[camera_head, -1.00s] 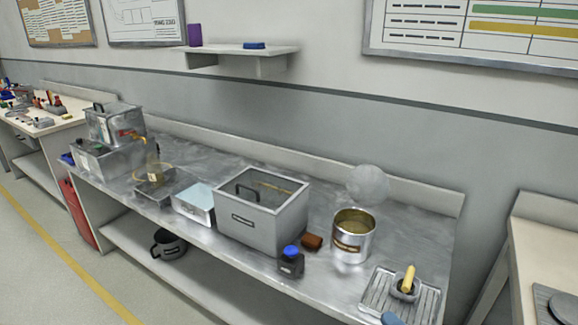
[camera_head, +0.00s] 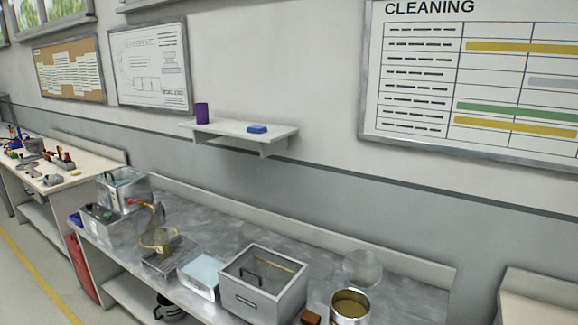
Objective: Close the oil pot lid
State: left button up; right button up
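A round metal pot (camera_head: 350,308) with a dark yellowish content stands near the front of the steel bench, at the bottom edge of the picture. Its top is open. A round pale grey disc (camera_head: 362,268), which looks like its lid, stands upright behind the pot's rim. I cannot tell whether the disc is joined to the pot. The pot's lower part is cut off by the picture edge. Neither of my grippers is in view.
A grey metal box (camera_head: 262,296) with a handle and a brown block (camera_head: 311,317) are left of the pot. Further left are a light blue tray (camera_head: 202,276) and a metal unit (camera_head: 124,190). A shelf (camera_head: 235,130) hangs above the bench (camera_head: 225,224).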

aim_at(361, 267)
jog(key=l+u, duration=0.2)
jog(key=u, duration=0.15)
jog(key=i+l+u, duration=0.1)
jog(key=l+u, duration=0.4)
jog(key=u, duration=0.2)
